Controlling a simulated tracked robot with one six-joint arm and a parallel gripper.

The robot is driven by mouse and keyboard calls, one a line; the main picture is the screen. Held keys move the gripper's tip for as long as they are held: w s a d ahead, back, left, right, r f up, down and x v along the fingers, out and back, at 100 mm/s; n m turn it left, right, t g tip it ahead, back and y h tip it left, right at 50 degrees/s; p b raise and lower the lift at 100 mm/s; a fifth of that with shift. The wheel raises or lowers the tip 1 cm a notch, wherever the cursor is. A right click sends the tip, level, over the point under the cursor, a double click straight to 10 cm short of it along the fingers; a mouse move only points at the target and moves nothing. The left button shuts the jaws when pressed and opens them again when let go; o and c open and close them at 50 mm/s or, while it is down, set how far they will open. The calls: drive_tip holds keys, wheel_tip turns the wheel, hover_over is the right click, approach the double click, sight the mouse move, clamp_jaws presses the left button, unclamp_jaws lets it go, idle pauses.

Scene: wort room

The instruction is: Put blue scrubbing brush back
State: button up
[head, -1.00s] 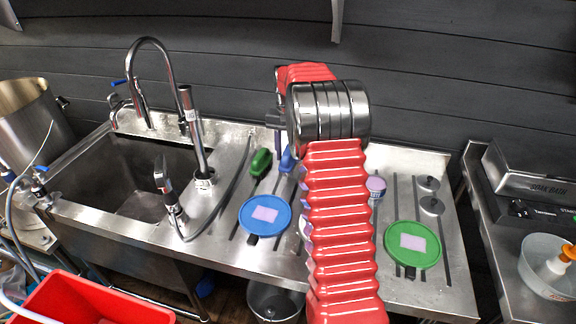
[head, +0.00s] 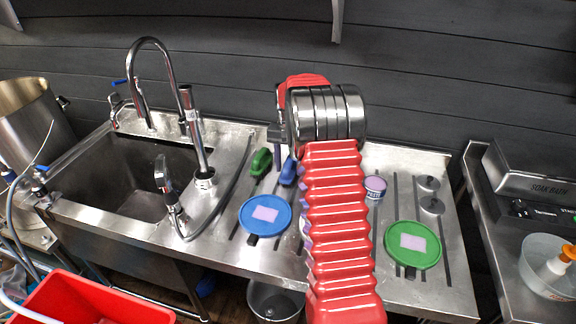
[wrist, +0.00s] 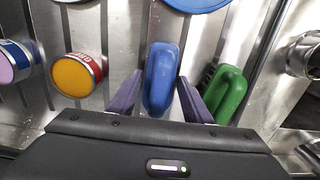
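The blue scrubbing brush (head: 288,172) lies on the ribbed steel drainboard, beside the green brush (head: 261,162) and behind the round blue lid (head: 265,215). In the wrist view the blue brush (wrist: 161,72) stands between the two purple fingers of my gripper (wrist: 160,88). The fingers are apart, one on each side of it, with a narrow gap at the left finger. Contact on the right side is unclear. The green brush (wrist: 227,95) is just right of the right finger. In the head view my arm hides most of the gripper.
A red-banded can with a yellow top (wrist: 77,75) and a blue-banded can (wrist: 15,62) stand left in the wrist view. A round green lid (head: 412,243) lies right on the drainboard. The sink (head: 130,180) and tall faucet (head: 150,85) are left.

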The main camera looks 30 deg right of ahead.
sight(289, 161)
drive_tip(key=shift+o, duration=1.4)
drive_tip(key=shift+r, duration=0.2)
wheel_tip(289, 161, up, 12)
